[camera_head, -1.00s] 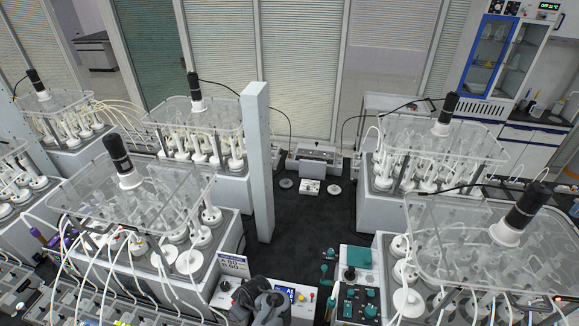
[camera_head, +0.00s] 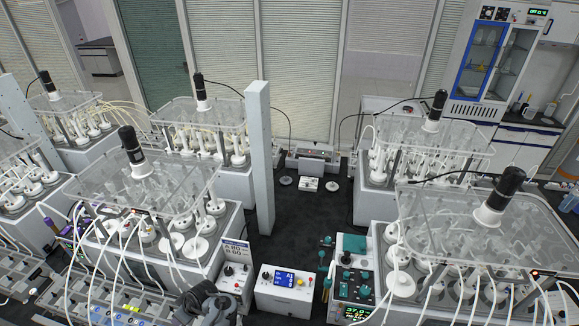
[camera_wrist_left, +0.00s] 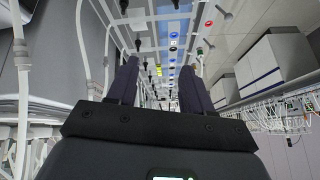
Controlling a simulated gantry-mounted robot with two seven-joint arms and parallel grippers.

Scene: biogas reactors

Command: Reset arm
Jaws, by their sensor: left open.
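My left gripper (camera_wrist_left: 159,68) shows in the left wrist view with its two dark fingers spread apart and nothing between them. In the head view, a dark grey part of my left arm (camera_head: 208,303) shows at the bottom edge, left of a white control box (camera_head: 284,290) with a blue display. Its fingertips cannot be made out there. It overlaps the front of the left reactor bench in the picture; I cannot tell whether they touch. My right gripper is in neither view.
Reactor stations with clear covers and black motors stand left (camera_head: 130,185) and right (camera_head: 480,225). A white post (camera_head: 260,155) rises between them. Hoses hang at the lower left.

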